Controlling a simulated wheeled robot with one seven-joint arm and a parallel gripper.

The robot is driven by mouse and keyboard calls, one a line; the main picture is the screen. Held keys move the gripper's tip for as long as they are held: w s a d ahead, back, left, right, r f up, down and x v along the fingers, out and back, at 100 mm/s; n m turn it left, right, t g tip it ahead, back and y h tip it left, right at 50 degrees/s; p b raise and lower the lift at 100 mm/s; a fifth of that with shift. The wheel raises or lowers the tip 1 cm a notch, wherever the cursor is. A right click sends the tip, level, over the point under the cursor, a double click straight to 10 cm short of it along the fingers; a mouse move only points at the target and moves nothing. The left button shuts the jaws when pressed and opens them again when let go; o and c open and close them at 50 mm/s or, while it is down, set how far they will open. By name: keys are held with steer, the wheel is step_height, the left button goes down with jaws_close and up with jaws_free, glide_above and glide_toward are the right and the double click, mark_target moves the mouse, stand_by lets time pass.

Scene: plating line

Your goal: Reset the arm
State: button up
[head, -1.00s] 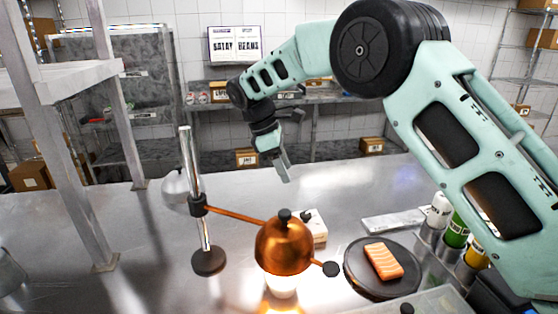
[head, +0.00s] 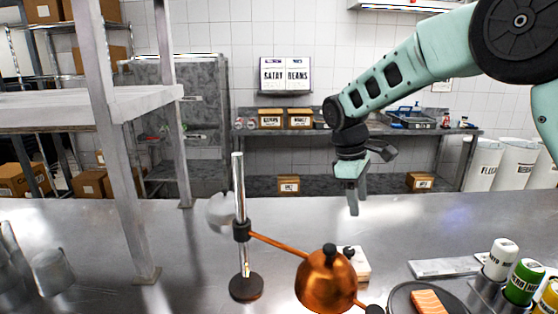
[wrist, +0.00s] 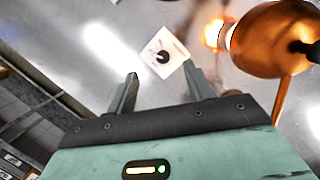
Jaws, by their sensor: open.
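My gripper (head: 354,197) hangs from my teal arm above the steel counter, right of the lamp pole in the head view. In the wrist view its two fingers (wrist: 163,90) are spread apart with nothing between them. Beyond the fingertips lies a small white block with a black knob (wrist: 161,58) on the counter. The same white block (head: 360,267) shows in the head view, partly behind the copper lamp.
A copper heat lamp (head: 325,282) on an arm and pole (head: 240,215) stands close by. A dark plate (head: 400,303) with salmon (head: 428,302) and several bottles (head: 500,260) are at lower right. A steel shelf (head: 130,105) stands left. The counter's back right is clear.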

steer(key=s+d+f+m+t+y, duration=0.1)
steer(key=s+d+f+m+t, duration=0.1)
steer(key=s+d+m, duration=0.65)
steer(key=s+d+f+m+t+y, duration=0.1)
steer(key=s+d+f+m+y, duration=0.2)
steer(key=s, duration=1)
steer(key=s+a+r+n+g, duration=0.2)
steer(key=s+a+n, duration=0.6)
steer(key=s+a, duration=0.5)
steer(key=a, duration=0.4)
steer(key=shift+s+a+r+g+h, duration=0.2)
steer(key=shift+a+r+g+h, duration=0.1)
steer(key=shift+h, duration=0.1)
